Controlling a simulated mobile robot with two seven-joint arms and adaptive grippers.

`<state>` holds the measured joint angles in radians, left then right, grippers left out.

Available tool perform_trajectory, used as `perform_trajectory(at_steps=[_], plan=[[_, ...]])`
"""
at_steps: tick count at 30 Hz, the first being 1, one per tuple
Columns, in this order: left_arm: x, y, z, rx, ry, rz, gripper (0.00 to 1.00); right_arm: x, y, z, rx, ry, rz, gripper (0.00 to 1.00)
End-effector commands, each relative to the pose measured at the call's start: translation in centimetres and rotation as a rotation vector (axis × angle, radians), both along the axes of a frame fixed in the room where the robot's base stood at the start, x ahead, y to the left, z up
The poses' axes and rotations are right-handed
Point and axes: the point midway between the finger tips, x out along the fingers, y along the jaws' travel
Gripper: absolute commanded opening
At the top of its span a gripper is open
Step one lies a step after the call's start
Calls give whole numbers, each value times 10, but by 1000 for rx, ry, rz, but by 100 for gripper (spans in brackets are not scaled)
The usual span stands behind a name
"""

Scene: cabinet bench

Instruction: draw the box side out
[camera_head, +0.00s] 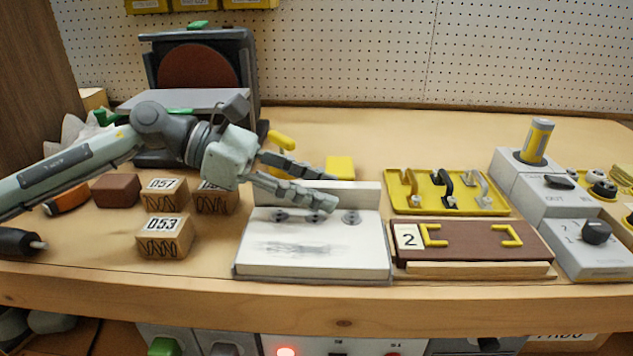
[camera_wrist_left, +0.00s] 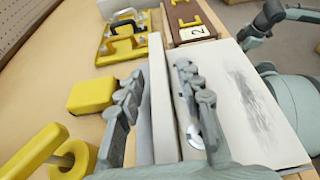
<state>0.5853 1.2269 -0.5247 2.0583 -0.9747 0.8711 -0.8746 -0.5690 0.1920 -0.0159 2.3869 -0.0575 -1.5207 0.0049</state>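The white box (camera_head: 310,255) sits on the bench in the middle of the head view, with a grey smudge and round metal fittings on its top face. Its upright white side (camera_head: 362,193) stands along the back edge; the wrist view shows this side (camera_wrist_left: 163,95) as a board running between my fingers. My left gripper (camera_head: 330,190) is open around it, one finger behind the board and one in front, over the fittings. In the wrist view the left gripper (camera_wrist_left: 160,90) shows some room beside the board; contact cannot be told. My right gripper is not clearly seen.
Wooden blocks (camera_head: 165,237) stand left of the box. A brown board with yellow handles (camera_head: 472,240) lies close on the right, a yellow tray of hooks (camera_head: 446,206) behind it. A yellow block (camera_head: 340,167) lies behind the box. Grey switch boxes (camera_head: 590,252) stand far right.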

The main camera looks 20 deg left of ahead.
Motion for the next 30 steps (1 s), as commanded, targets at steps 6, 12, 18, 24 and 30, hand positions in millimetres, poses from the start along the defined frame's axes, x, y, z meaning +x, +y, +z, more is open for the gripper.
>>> perform_trajectory(at_steps=[6,12,18,24,30], plan=[[0,-1,0,-1,0,0,36,0,0,-1,1,-1,0,40],[0,0,0,-1,0,0,14,0,0,-1,1,-1,1,40],[0,0,0,-1,0,0,0,0,0,0,1,-1,1,40],[0,0,0,-1,0,0,0,0,0,0,1,-1,1,40],[13,3,0,-4,-4,2,0,-1,0,-3,-1,2,0,40]])
